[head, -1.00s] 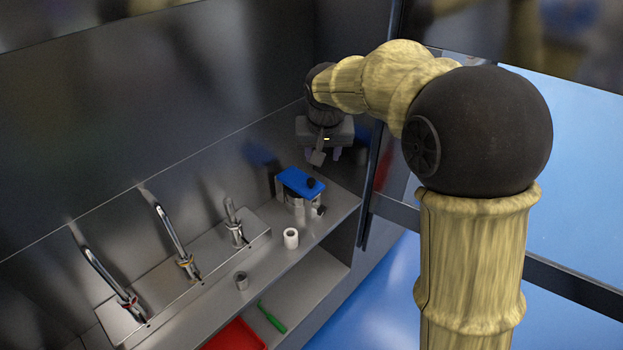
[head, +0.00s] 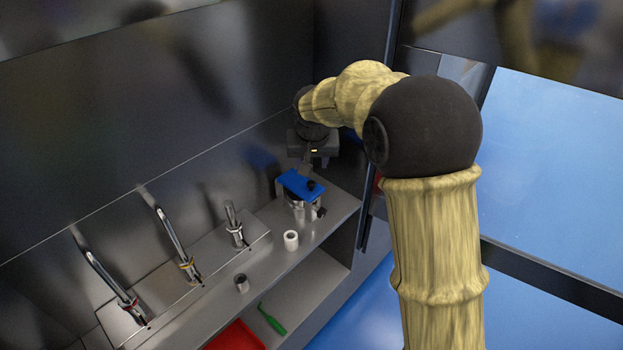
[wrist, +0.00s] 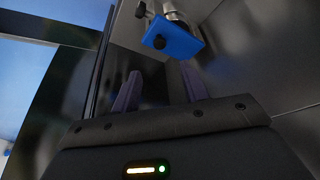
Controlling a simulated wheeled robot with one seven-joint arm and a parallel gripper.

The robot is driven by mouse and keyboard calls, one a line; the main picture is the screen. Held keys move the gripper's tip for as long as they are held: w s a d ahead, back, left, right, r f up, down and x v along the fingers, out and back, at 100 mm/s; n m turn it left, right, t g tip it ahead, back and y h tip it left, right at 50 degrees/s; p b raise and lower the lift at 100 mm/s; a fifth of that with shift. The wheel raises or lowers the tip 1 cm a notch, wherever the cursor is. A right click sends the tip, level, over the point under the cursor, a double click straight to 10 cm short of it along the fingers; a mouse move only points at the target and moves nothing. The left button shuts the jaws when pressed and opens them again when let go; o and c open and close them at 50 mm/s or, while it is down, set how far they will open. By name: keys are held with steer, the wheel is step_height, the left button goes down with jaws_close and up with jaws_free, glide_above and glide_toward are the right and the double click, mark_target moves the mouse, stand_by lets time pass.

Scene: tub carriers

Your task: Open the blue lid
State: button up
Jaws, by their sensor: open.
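My gripper (head: 316,163) is just behind and above the lid in the head view. In the wrist view my gripper (wrist: 159,83) has its two fingers apart with nothing between them. Contact with the lid cannot be made out.
A white ring-shaped piece (head: 291,240) and a small grey cup (head: 241,283) stand on the shelf. Several metal levers rise from a plate (head: 217,258) at left. A red tray (head: 236,337) and a green tool (head: 272,319) lie lower down. Dark walls stand close behind my gripper.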

mark_target(311, 183)
steer(key=p+x, duration=0.1)
steer(key=x, duration=1)
jaws_close()
